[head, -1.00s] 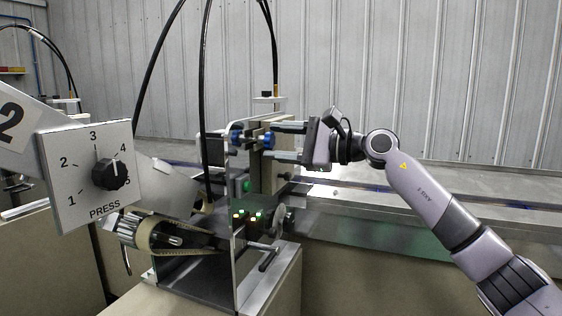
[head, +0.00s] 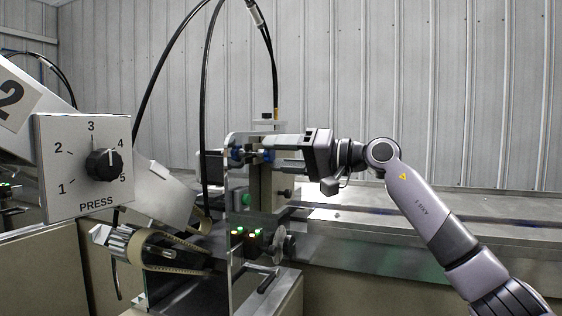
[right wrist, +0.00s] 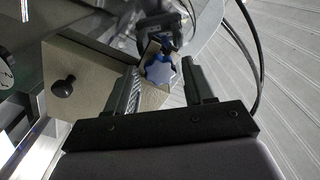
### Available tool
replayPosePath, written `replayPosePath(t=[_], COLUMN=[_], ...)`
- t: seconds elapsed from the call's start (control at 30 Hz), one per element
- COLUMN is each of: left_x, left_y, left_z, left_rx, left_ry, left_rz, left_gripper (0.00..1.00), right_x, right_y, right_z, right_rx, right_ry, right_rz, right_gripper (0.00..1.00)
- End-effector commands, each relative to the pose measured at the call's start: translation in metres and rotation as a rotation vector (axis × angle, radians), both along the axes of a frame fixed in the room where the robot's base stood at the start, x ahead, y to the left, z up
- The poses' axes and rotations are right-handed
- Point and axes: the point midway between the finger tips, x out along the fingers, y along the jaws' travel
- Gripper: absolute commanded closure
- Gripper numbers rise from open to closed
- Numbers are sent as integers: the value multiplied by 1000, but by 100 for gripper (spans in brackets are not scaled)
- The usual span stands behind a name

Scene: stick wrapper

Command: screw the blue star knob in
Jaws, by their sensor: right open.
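A blue star knob (right wrist: 160,70) with several lobes shows in the right wrist view, between the fingertips of my right gripper (right wrist: 161,68). In the head view a blue knob (head: 268,156) is at the machine's upright post, partly hidden by the fingers. A second blue part (head: 236,157) sits just left of it, at the clear plate. My right gripper (head: 274,152) reaches in from the right with its fingers one above the other. It is open, with its fingers on either side of the knob and gaps visible in the wrist view. My left gripper is out of view.
A clear plate (head: 242,200) stands left of the knob, with black cables beside it. A PRESS dial panel (head: 83,165) is at left. A black round knob (right wrist: 63,87) sits on the beige block in the wrist view. The conveyor (head: 420,208) on the right is bare.

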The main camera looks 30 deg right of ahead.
Motion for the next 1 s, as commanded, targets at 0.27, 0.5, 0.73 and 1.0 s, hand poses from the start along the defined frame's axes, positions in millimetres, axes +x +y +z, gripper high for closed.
replayPosePath(t=[0.27, 0.5, 0.73, 1.0], left_x=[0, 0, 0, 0], left_y=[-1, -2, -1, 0], left_z=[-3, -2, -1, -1], left_rx=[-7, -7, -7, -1], left_ry=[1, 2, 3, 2], left_rz=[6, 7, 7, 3], left_gripper=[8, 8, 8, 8], right_x=[0, 0, 0, 0], right_y=[0, 0, 1, 0], right_z=[0, 0, 0, 0], right_rx=[-98, -96, -95, -94], right_ry=[-86, -85, -84, -82], right_rz=[1, 1, 1, 0], right_gripper=[47, 47, 47, 98])
